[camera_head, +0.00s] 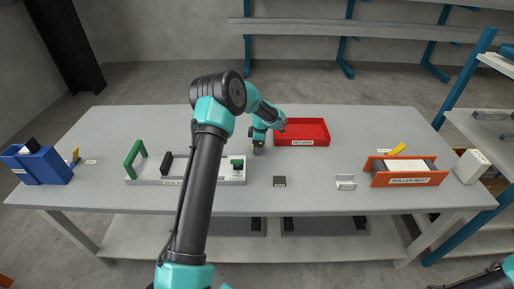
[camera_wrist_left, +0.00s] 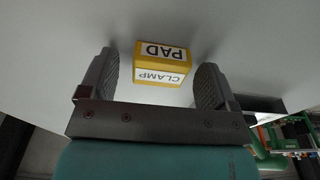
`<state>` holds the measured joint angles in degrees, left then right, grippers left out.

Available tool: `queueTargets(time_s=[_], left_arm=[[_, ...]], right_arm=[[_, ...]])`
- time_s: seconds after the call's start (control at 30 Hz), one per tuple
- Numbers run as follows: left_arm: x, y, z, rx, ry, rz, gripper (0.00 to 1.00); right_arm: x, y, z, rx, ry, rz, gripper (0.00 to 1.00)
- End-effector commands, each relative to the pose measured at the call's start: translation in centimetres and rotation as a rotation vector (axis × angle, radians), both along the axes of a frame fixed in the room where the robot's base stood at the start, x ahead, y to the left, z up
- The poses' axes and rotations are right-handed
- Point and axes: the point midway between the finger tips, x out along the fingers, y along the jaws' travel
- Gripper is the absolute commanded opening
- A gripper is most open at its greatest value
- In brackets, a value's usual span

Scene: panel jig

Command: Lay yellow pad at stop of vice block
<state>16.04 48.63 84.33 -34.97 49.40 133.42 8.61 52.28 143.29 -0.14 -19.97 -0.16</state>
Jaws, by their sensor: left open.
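The yellow pad (camera_wrist_left: 160,64), labelled CLAMP PAD, lies on the grey table between the two fingers of my left gripper (camera_wrist_left: 156,85) in the left wrist view. The fingers are open, with a gap on both sides of the pad. In the head view my left gripper (camera_head: 259,149) is low over the table, left of the red tray, and hides the pad. A blue block (camera_head: 42,166) with black and yellow parts stands at the far left; I cannot read its label to tell whether it is the vice block. My right gripper is out of view.
A red tray (camera_head: 302,140) stands at the back. A pale fixture (camera_head: 150,180) with green handles is left of centre, partly behind my arm. A dark block (camera_head: 279,182), a grey bracket (camera_head: 346,183) and an orange roller rest (camera_head: 408,180) stand along the front right.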

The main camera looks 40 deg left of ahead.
Motion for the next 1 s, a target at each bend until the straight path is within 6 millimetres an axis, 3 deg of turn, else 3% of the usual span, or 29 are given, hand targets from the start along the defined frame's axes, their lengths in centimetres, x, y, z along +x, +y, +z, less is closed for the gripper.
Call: queueTargets(time_s=[0.4, 1.0], left_arm=[[0.01, 0.02, 0.07, 0.001, -0.001, 0.000, 0.82], [0.02, 0.02, 0.09, 0.001, -0.001, 0.000, 0.26]], right_arm=[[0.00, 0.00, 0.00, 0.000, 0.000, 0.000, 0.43], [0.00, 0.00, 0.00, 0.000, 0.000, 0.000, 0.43]])
